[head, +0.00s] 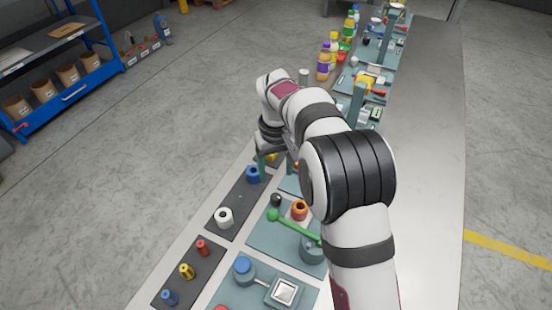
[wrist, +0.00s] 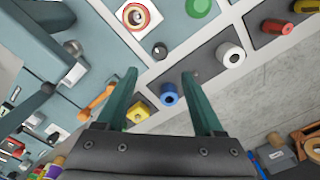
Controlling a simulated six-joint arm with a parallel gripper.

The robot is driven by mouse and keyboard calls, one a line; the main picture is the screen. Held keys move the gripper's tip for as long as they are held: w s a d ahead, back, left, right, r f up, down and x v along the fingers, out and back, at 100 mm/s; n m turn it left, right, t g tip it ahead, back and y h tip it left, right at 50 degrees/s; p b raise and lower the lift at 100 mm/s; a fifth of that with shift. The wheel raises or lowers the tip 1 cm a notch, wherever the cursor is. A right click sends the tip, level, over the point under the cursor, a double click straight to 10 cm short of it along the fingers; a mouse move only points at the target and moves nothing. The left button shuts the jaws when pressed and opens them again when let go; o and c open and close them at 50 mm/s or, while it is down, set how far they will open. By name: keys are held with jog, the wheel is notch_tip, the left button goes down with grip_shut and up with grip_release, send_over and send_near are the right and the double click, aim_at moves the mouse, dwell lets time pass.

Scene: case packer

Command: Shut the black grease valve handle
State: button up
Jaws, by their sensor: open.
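My gripper (wrist: 159,74) has its two teal fingers spread apart, with nothing between the tips. It hovers above the bench, and in the head view it is partly behind my arm (head: 274,160). A small black round knob (wrist: 160,50) shows just beyond the fingertips in the wrist view; it also shows in the head view (head: 276,199). I cannot tell which of these, if either, is the grease valve handle. My arm hides part of the panels in the head view.
Near the fingers are a blue spool (wrist: 169,94), a yellow part (wrist: 138,112), an orange lever (wrist: 96,102) and an orange ring (wrist: 136,15). A white spool (head: 224,217) and a green lever (head: 297,227) stand nearby. The bench's right strip (head: 428,150) is clear.

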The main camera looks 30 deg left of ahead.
notch_tip(320, 180, up, 5)
jog(key=shift+f, duration=0.2)
